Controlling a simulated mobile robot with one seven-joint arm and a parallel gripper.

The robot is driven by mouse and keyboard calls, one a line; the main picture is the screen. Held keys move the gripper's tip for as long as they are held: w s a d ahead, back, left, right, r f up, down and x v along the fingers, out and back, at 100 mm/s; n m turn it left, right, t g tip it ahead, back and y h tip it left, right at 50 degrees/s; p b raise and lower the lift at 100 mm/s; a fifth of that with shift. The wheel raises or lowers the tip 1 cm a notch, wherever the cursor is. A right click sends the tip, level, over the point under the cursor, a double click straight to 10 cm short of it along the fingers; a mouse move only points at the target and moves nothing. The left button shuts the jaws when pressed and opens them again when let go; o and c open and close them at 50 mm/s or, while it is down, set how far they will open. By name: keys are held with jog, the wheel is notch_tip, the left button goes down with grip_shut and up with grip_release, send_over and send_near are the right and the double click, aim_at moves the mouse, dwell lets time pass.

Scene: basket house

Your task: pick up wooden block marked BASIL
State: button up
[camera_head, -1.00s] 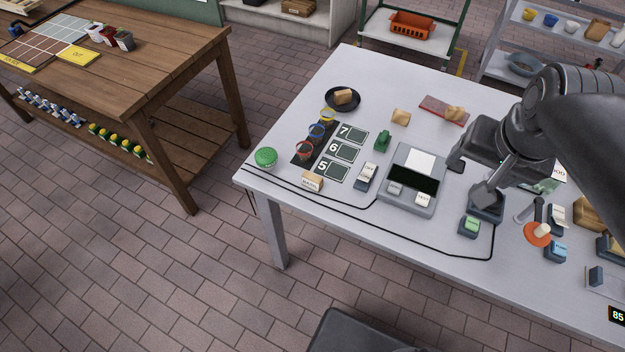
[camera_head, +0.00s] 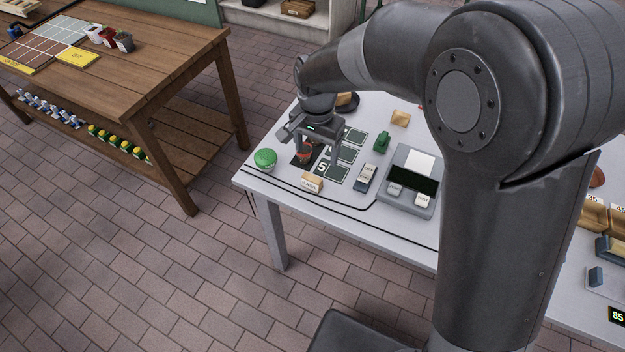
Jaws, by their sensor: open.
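A small wooden block (camera_head: 312,182) with a pale label on its front face sits near the front left edge of the white table (camera_head: 350,217). Its lettering is too small to read surely. My gripper (camera_head: 314,160) points down, open and empty, just behind the block in the picture. Its fingers are spread over the dark mat with the coloured rings and hide part of it. I cannot tell the exact height of the fingertips above the table.
A green ball-like item (camera_head: 265,158) is left of the block. A black cable (camera_head: 345,202) runs in front. My arm hides the table's right middle.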

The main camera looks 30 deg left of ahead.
aim_at(312, 177)
jog(key=f, duration=1.1)
jog(key=shift+s+a+f, duration=0.2)
jog(key=shift+s+a, duration=0.2)
jog(key=shift+c, duration=0.5)
jog(key=c, duration=0.9)
